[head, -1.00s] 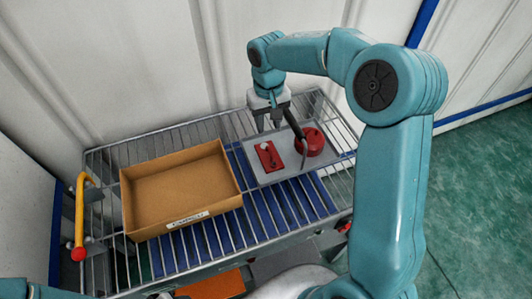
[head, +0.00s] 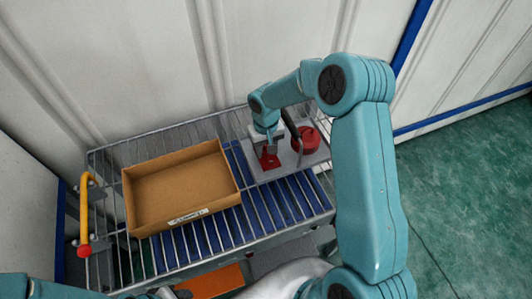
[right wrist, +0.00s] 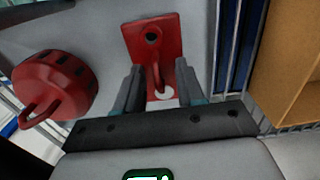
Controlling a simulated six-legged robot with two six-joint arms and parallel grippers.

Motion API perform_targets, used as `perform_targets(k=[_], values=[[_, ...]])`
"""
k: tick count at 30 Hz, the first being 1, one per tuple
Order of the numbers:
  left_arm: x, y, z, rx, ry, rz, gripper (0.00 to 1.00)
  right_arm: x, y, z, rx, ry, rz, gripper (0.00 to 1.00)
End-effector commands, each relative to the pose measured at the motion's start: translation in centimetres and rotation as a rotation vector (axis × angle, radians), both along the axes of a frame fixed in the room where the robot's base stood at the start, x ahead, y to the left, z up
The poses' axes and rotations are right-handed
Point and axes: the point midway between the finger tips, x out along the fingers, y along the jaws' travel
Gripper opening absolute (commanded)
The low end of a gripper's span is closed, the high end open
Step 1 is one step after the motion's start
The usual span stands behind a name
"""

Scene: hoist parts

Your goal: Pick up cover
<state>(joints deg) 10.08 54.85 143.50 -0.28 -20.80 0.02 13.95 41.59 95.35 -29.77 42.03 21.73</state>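A flat red plate with a dark round hole, the likely cover (head: 270,161), lies on the grey tray (head: 294,167). It also shows in the right wrist view (right wrist: 150,38), with a curved red handle-like piece and a pale round spot at its near end. My right gripper (right wrist: 158,76) is open and empty, its fingers on either side of the plate's near end. In the head view the right gripper (head: 268,147) is low over the plate and hides part of it. I cannot tell whether the fingers touch it. My left gripper is out of view.
A round red part with a hook (head: 306,141) stands on the tray right of the plate; in the right wrist view it is at left (right wrist: 58,86). An open cardboard box (head: 183,215) with a label sits left of the tray on the wire rack (head: 105,165).

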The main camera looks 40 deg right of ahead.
Motion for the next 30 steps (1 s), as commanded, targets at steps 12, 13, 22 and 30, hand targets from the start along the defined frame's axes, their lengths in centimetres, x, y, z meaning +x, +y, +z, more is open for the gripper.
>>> perform_targets(k=[12, 13, 22, 30], values=[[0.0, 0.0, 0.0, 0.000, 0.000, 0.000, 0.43, 0.0, 0.0, 0.1, 0.000, -0.001, 0.000, 0.00], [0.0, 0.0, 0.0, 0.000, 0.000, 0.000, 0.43, 0.0, 0.0, 0.1, 0.000, -0.001, 0.000, 0.00], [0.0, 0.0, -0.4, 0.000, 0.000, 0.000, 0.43, 0.1, -0.1, 1.6, -0.002, -0.004, 0.001, 0.00], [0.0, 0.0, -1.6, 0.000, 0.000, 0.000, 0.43, 0.2, 0.0, 7.9, -0.002, -0.010, 0.000, 0.00]])
